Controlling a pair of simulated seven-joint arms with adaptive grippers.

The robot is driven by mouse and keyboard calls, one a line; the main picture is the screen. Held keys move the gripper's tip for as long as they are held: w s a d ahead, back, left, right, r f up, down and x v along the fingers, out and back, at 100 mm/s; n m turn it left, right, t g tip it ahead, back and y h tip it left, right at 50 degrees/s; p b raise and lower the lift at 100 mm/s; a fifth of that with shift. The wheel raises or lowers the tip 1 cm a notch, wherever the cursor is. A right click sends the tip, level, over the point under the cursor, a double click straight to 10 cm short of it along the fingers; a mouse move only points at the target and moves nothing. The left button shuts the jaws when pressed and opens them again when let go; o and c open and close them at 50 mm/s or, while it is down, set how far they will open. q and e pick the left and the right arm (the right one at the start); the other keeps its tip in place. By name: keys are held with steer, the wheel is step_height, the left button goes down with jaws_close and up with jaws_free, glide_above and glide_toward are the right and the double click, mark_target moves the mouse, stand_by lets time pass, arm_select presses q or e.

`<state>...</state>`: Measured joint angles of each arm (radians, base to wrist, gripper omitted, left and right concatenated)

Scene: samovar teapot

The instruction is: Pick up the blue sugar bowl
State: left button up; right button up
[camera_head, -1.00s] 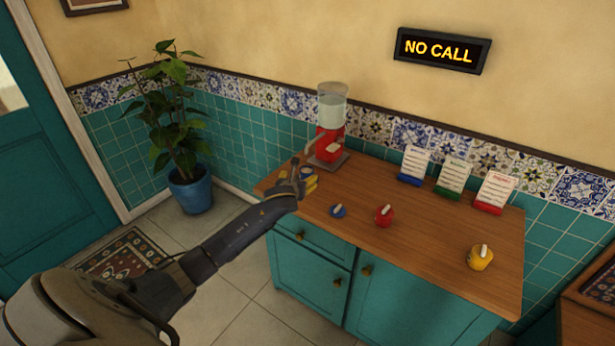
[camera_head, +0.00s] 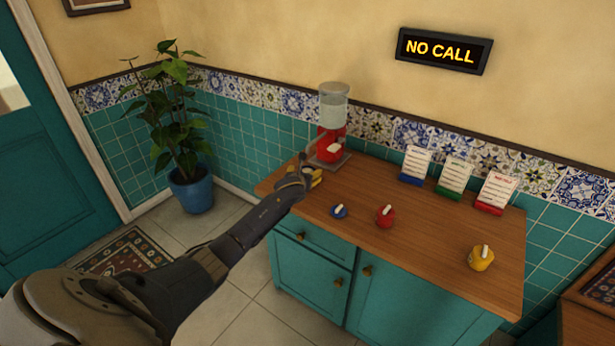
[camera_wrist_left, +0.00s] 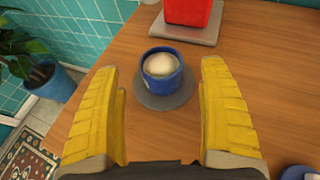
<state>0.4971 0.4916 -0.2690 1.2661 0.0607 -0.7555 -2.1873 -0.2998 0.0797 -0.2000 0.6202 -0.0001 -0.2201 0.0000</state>
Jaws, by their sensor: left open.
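The blue sugar bowl (camera_head: 339,212), small and round with a white piece on top, stands on the wooden counter. What seems to be its edge shows at the lower right corner of the left wrist view (camera_wrist_left: 300,173), outside the fingers. My left gripper (camera_head: 313,176) is over the counter's left part, up and left of the bowl. In the left wrist view its yellow fingers (camera_wrist_left: 159,68) are wide apart and empty. A blue cup (camera_wrist_left: 162,75) with pale contents appears between them, on a grey saucer (camera_wrist_left: 165,102). My right gripper is not in view.
A red dispenser (camera_head: 331,145) with a clear tank stands behind my gripper on a grey base. Red (camera_head: 385,216) and yellow (camera_head: 480,258) bowls stand to the right. Several cards (camera_head: 454,176) stand along the back. The counter's middle (camera_head: 430,230) is clear.

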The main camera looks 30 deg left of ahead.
mark_target(309, 168)
arm_select(q)
steer(key=shift+x, duration=2.3)
steer(key=c, duration=1.5)
steer(key=shift+r, duration=0.2)
steer(key=shift+c, duration=0.2)
